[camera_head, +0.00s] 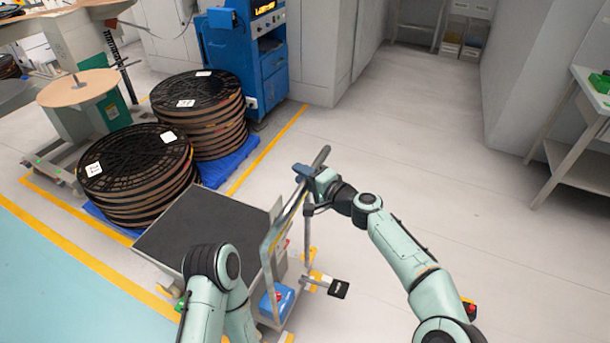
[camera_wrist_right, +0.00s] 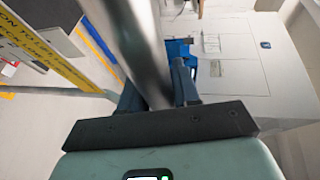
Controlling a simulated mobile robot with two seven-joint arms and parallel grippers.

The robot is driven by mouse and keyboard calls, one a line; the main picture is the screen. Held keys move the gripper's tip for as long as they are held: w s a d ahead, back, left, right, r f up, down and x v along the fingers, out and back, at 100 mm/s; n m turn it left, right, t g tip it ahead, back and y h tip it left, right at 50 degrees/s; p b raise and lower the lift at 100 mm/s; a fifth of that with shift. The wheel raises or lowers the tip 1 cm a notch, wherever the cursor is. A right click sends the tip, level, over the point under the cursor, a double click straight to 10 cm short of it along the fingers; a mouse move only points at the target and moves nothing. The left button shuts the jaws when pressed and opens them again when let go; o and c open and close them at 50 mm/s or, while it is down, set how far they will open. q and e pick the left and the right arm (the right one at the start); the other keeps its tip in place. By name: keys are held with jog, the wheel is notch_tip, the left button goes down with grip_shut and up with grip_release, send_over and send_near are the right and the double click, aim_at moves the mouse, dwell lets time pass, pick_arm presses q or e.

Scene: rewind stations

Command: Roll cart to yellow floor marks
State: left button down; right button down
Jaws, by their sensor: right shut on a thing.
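The cart (camera_head: 205,228) has a dark grey flat top and an upright metal push handle (camera_head: 291,205) at its right end. My right gripper (camera_head: 303,173) is shut on the upper part of this handle. In the right wrist view the metal bar (camera_wrist_right: 143,50) runs between the two fingers (camera_wrist_right: 158,88). My left arm bends in front of the cart's near side, and its gripper does not show. Yellow floor marks (camera_head: 316,279) show beside the cart's handle end, partly hidden by the cart.
Two stacks of black-topped reels (camera_head: 137,160) (camera_head: 197,103) stand on blue pallets just behind and left of the cart. A blue machine (camera_head: 243,55) stands behind them. Yellow lines (camera_head: 268,149) run along the floor. A workbench (camera_head: 575,150) stands at right. The floor between (camera_head: 440,150) is clear.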

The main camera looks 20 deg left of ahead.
jog(key=c, duration=0.9)
grip_release()
jog(key=shift+d, duration=0.1)
jog(key=shift+s+d, duration=0.15)
jog(key=shift+d, duration=0.3)
pick_arm(q)
jog(key=shift+w+f+t+b, duration=0.15)
jog(key=shift+w+f+b, duration=0.25)
jog(key=shift+f+b, duration=0.5)
jog(key=shift+w+f+t+b, duration=0.15)
jog(key=shift+w+f+b, duration=0.2)
jog(key=shift+f+b, duration=0.55)
pick_arm(e)
jog(key=v, duration=1.2)
jog(key=shift+s+r, duration=0.2)
pick_arm(q)
jog(key=shift+r, duration=0.2)
pick_arm(e)
jog(key=shift+d, duration=0.1)
